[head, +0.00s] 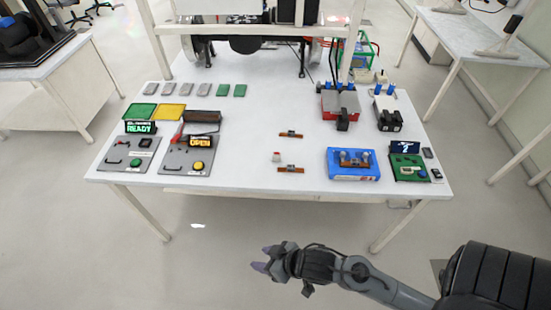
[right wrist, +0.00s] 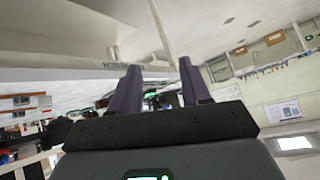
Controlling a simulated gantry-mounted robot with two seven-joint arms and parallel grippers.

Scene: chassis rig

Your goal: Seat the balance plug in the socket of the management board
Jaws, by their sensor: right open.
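A green board (head: 408,168) with a small dark display sits at the right front of the white table; it looks like the management board. Its socket is too small to make out. A small whitish and red piece (head: 277,156) stands alone near the table's middle front; I cannot tell whether it is the balance plug. My right gripper (head: 262,260) is open and empty, in front of the table and apart from everything on it. Its two dark fingers (right wrist: 158,88) stand apart in the right wrist view, with nothing between them. My left gripper is not in view.
Two brown strips (head: 291,170) lie near the small piece. A blue tray (head: 353,176) stands left of the green board. Grey panels reading READY (head: 129,156) and OPEN (head: 186,158) lie at the left. A red-and-grey device (head: 339,103) stands behind. The table's centre is mostly clear.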

